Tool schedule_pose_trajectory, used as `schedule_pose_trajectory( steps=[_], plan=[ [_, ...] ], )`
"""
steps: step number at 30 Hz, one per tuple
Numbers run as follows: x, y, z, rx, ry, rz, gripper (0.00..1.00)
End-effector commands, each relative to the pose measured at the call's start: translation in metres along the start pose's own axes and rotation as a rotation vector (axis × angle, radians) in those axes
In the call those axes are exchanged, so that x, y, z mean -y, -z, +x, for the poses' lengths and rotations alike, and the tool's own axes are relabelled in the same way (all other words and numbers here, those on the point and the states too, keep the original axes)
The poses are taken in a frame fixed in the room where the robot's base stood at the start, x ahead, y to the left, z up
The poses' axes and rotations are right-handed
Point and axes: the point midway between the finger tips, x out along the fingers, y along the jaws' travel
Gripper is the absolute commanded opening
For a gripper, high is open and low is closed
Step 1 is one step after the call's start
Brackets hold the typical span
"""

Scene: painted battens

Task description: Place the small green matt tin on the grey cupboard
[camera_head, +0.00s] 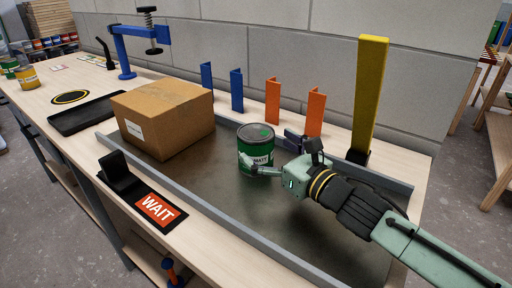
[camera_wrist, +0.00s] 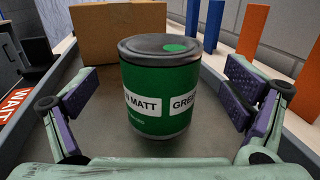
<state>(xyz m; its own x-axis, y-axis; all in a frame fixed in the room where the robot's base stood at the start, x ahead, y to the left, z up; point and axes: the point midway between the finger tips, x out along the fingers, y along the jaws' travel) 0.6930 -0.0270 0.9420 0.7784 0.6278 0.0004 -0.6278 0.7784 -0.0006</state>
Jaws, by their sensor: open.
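A green tin (camera_head: 256,150) with a dark lid and a green dab on top stands upright on the dark metal sheet. Its white labels read "MATT" and part of "GREEN". In the wrist view the tin (camera_wrist: 158,88) fills the middle. My gripper (camera_head: 277,157) is open, low beside the tin on its right in the head view. In the wrist view its two purple-padded fingers (camera_wrist: 157,100) stand apart to the left and right of the tin, with gaps on both sides. I cannot make out a grey cupboard in either view.
A cardboard box (camera_head: 165,118) stands left of the tin. Blue (camera_head: 237,90) and orange (camera_head: 273,101) battens and a tall yellow post (camera_head: 368,95) stand along the wall side. Grey rails edge the sheet. A WAIT sign (camera_head: 160,209) lies in front. The sheet nearer the camera is clear.

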Motion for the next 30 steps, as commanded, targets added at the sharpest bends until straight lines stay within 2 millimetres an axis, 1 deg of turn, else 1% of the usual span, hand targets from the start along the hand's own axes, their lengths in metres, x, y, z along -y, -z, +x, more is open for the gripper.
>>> schedule_pose_trajectory(
  steps=[1,5,9,13,20,30],
  plan=[
    [-0.001,-0.006,0.007,0.003,-0.004,0.003,0.94],
    [-0.002,-0.014,0.028,0.004,-0.006,0.007,0.94],
    [-0.001,-0.010,0.040,0.003,-0.002,0.003,0.94],
    [-0.001,-0.009,0.046,0.000,-0.002,0.001,0.94],
    [0.000,-0.008,0.046,-0.001,-0.001,0.000,0.94],
    [0.000,-0.008,0.046,0.000,-0.001,0.000,0.71]
  ],
)
